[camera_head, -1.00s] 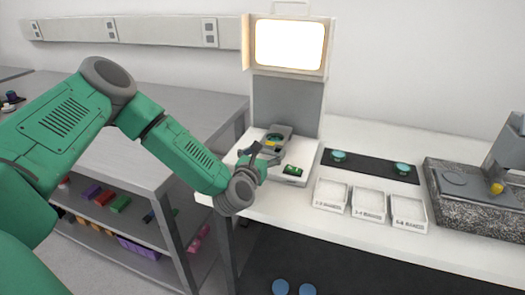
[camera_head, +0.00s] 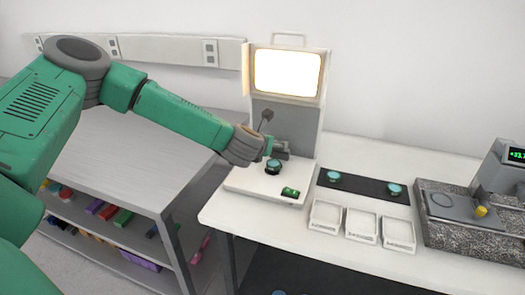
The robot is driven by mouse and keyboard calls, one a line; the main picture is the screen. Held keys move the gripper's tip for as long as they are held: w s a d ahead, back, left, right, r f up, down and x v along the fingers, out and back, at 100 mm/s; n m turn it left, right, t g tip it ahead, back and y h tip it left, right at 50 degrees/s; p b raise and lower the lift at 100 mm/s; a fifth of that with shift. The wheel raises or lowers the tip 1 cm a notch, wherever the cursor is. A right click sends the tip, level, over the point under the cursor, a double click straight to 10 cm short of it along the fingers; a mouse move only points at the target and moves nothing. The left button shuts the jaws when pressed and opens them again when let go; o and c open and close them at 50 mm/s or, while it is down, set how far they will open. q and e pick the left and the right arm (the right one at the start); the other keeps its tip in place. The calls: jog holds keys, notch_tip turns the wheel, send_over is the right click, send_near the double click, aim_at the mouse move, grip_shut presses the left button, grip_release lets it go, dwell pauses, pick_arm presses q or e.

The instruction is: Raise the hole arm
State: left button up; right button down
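The interferometer (camera_head: 236,183) stands on the white bench, with a pale base, a grey back panel and a bright screen on top. A small dark round piece with a teal top (camera_head: 273,166) sits uncovered on its base. A dark, thin upright part with a blocky end (camera_head: 267,115), which looks like the hole arm, stands against the grey panel behind my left wrist. My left gripper (camera_head: 279,149) is at the panel's foot, just above and behind the round piece. Its fingers are small and dark, and their opening is unclear. My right gripper is out of view.
A green level-like piece (camera_head: 290,192) lies on the base's front right. A black mat (camera_head: 364,186) with two teal-topped discs, several white trays (camera_head: 362,224) and a granite-based gauge (camera_head: 465,232) stand to the right. A grey shelved table (camera_head: 140,150) is at left.

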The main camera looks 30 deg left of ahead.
pick_arm(q)
jog(key=shift+w+d+r+b, duration=0.15)
jog(key=shift+w+r+b, duration=0.3)
jog(key=shift+w+r, duration=0.55)
jog(key=shift+f, duration=0.1)
jog(key=o, duration=1.5)
jog(key=shift+s+d+r, duration=0.25)
jog(key=shift+s+r, duration=0.1)
jog(key=shift+s, duration=0.25)
jog(key=v, duration=1)
jog(key=shift+a+r, duration=0.25)
jog(key=shift+r, duration=0.05)
jog(key=shift+s, duration=0.15)
